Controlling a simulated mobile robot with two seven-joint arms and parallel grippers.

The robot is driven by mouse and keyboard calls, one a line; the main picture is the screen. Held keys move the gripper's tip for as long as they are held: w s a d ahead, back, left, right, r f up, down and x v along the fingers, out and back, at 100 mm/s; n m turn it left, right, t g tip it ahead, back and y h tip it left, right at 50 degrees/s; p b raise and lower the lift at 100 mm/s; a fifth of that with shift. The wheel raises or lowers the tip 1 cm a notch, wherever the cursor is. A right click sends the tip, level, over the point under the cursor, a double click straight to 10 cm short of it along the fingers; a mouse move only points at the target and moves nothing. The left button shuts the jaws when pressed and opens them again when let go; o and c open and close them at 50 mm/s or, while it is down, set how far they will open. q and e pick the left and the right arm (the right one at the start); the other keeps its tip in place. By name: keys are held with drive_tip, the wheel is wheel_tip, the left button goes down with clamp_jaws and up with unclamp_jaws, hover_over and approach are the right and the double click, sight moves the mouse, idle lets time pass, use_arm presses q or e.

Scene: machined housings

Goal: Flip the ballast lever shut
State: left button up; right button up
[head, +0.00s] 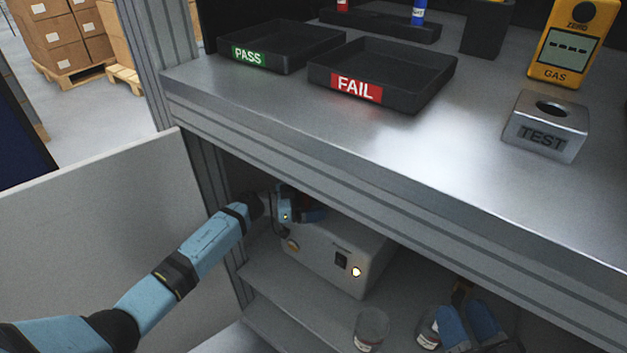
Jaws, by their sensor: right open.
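The grey ballast box (325,250) stands on a shelf under the bench. Its front has a dark rocker switch (341,261), a lit orange-white lamp (356,272) and a round yellowish knob (292,245). I cannot make out a lever; my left gripper covers the box's back left top. My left gripper (300,208) is at that top edge, its fingers in shadow; I cannot tell whether it touches or is open. My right gripper (463,308) is open at the lower right, beside a jar and apart from the box.
Glass jars (371,328) (429,328) stand on the lower shelf (290,290). The bench edge (380,170) overhangs the box. A pale door panel (100,230) is at left. On the bench are the PASS tray (290,62), FAIL tray (425,95), TEST block (572,125) and yellow gas meter (578,30).

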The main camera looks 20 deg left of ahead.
use_arm(q)
wheel_tip(320, 180, up, 4)
drive_tip(key=p, duration=0.3)
drive_tip(key=shift+f+p, duration=0.15)
drive_tip(key=shift+p, duration=0.2)
wheel_tip(320, 180, up, 16)
drive_tip(key=p, duration=1.7)
drive_tip(key=shift+p, duration=0.35)
use_arm(e)
drive_tip(key=s+d+f+m+g+h, duration=0.1)
drive_tip(key=s+d+f+g+h, duration=0.2)
drive_tip(key=d+f+g+h, duration=0.2)
drive_tip(key=shift+s+d+f+g+h, duration=0.15)
drive_tip(key=shift+d+f+g+h, duration=0.35)
drive_tip(key=shift+d+g, duration=0.45)
drive_tip(key=shift+f, duration=0.15)
